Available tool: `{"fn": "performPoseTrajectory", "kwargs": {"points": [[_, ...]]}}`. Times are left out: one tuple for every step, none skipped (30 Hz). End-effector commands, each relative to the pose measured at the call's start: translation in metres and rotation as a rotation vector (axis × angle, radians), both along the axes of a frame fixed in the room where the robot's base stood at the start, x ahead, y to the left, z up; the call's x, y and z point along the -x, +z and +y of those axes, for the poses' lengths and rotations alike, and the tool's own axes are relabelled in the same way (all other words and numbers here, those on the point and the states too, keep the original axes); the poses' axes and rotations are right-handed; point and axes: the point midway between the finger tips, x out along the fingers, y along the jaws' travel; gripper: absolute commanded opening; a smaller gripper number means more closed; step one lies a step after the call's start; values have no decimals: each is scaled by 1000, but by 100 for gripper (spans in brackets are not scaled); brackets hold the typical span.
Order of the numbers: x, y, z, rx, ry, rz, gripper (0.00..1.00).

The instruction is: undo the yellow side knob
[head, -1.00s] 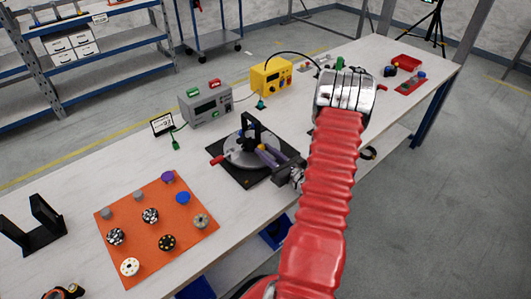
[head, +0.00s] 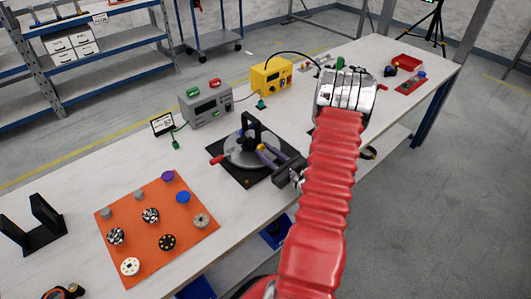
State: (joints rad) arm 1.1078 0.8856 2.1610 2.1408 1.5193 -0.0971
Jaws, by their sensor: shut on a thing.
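A black par can (head: 249,133) in an upright black bracket stands on a round grey turntable, on a black base plate (head: 228,172) at mid table. My gripper (head: 262,149) reaches in from the right with its purple-grey fingers at the side of the can. A small yellow spot, the yellow side knob (head: 261,147), shows at the fingertips. The fingers look shut on it, but they hide most of it. My red sleeved arm covers the area to the right of the fixture.
A red-handled lever (head: 217,160) sticks out at the plate's left. An orange mat (head: 188,238) with several knobs and discs lies front left, near a black U-shaped stand (head: 35,225). Grey (head: 206,106) and yellow (head: 271,75) boxes stand behind.

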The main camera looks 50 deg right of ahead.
Motion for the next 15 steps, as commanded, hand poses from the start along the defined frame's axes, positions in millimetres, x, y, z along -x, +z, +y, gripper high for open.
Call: {"fn": "performPoseTrajectory", "kwargs": {"points": [[0,0,0,33,-1,3,1],[0,0,0,55,-1,6,1],[0,0,0,84,-1,9,1],[0,0,0,103,-1,11,1],[0,0,0,123,-1,13,1],[0,0,0,148,-1,16,1],[0,0,0,166,-1,18,1],[0,0,0,182,-1,20,1],[0,0,0,203,-1,22,1],[0,0,0,216,-1,23,1],[0,0,0,229,-1,25,1],[0,0,0,243,-1,26,1],[0,0,0,252,-1,27,1],[0,0,0,260,-1,28,1],[0,0,0,268,-1,29,1]]}}
